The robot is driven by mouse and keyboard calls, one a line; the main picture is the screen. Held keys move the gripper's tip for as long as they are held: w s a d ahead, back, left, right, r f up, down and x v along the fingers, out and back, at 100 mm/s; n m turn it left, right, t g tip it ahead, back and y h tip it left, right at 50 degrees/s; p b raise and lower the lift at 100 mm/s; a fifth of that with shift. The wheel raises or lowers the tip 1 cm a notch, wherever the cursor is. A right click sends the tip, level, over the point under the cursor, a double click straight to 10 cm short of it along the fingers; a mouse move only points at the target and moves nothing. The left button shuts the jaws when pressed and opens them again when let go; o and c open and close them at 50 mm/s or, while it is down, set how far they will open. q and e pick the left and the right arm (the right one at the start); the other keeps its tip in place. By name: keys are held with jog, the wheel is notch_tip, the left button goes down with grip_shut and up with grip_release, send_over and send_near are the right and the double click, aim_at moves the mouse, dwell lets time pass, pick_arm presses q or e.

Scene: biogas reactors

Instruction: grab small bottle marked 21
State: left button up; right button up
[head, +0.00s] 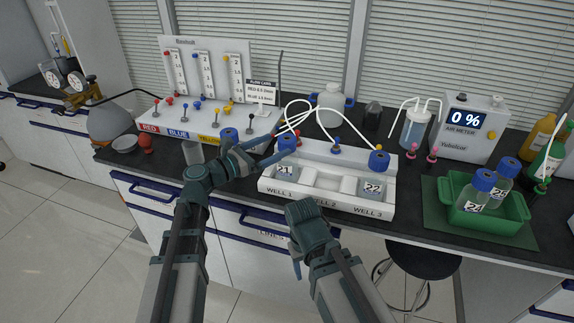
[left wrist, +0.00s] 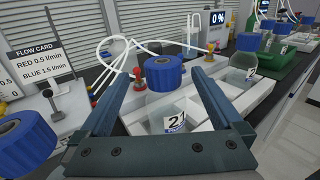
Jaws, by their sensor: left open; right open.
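The small bottle marked 21 (head: 286,172) has a blue cap and stands upright in the WELL 1 end of the white rack (head: 325,204). In the left wrist view bottle 21 (left wrist: 172,117) appears between the two fingers, with its cap (left wrist: 164,73) near the tips. My left gripper (head: 268,151) is open, just left of the bottle at cap height. Its fingers (left wrist: 155,80) show no clear contact; I cannot tell how far they reach around the bottle. My right gripper (head: 297,262) is open, empty and low in front of the counter; its fingers are mostly hidden.
Bottle 22 (head: 372,186) stands in WELL 3. A green tray (head: 487,218) at the right holds bottle 24 (head: 474,193) and another blue-capped bottle. White tubes (head: 318,112) loop behind the rack. A flow panel (head: 207,70) stands back left. Another blue cap (head: 229,135) is close to my left gripper.

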pick_arm(q)
jog(key=shift+f+b+x, duration=0.15)
jog(key=shift+b+x, duration=0.05)
jog(key=shift+x, duration=1.15)
jog(key=shift+f+b+x, duration=0.15)
jog(key=shift+f+x, duration=0.05)
jog(key=shift+x, duration=1.2)
jog(key=shift+s, duration=0.2)
grip_shut()
